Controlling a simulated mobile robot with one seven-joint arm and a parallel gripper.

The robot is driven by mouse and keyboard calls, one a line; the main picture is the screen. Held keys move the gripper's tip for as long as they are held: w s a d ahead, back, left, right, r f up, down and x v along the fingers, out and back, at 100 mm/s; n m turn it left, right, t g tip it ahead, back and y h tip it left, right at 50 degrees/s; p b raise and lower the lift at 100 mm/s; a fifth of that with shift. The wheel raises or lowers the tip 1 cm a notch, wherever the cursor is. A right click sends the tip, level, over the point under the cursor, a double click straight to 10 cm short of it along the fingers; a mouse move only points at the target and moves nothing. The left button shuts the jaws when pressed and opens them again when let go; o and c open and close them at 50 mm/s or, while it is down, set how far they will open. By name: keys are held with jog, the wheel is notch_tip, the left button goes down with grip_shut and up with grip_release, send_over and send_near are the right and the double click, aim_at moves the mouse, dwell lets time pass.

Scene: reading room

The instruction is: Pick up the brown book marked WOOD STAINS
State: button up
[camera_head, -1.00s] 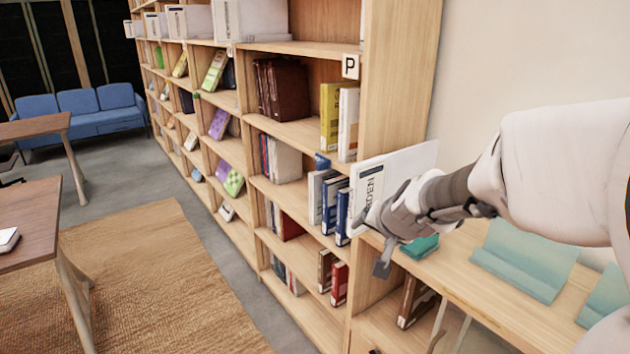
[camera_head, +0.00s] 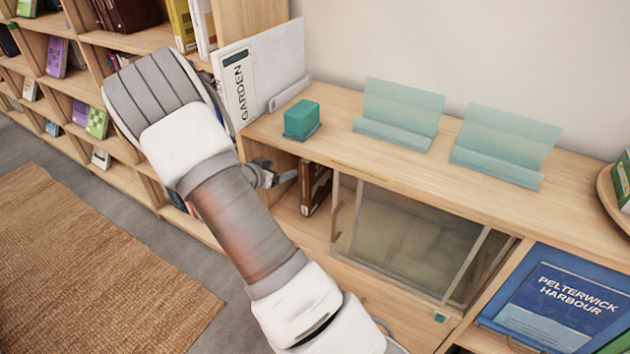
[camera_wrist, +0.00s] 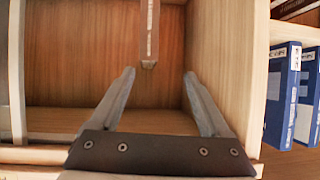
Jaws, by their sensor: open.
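In the head view my gripper (camera_head: 282,177) shows only in part, just left of the book.
A wooden side wall (camera_wrist: 220,50) stands close right of my fingers. A glass-fronted cabinet (camera_head: 405,240) adjoins the compartment. Above, the counter holds a teal block (camera_head: 301,119), a white GARDEN binder (camera_head: 258,78) and teal stands (camera_head: 400,112). Blue binders (camera_wrist: 283,95) stand farther right.

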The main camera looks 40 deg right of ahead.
aim_at(304, 168)
jog(key=shift+g+h, duration=0.5)
jog(key=b+x, duration=0.1)
jog(key=x, duration=0.3)
jog(key=s+b+x, duration=0.1)
jog(key=x, duration=0.3)
jog(key=f+b+x, duration=0.1)
jog(key=x, duration=0.4)
jog(key=shift+s+d, duration=0.15)
jog(key=shift+s, duration=0.05)
jog(key=b+x, duration=0.1)
jog(key=x, duration=0.4)
jog(key=shift+w+d+f+b, duration=0.15)
jog(key=shift+w+d+b, duration=0.1)
jog(key=shift+b, duration=0.05)
grip_shut()
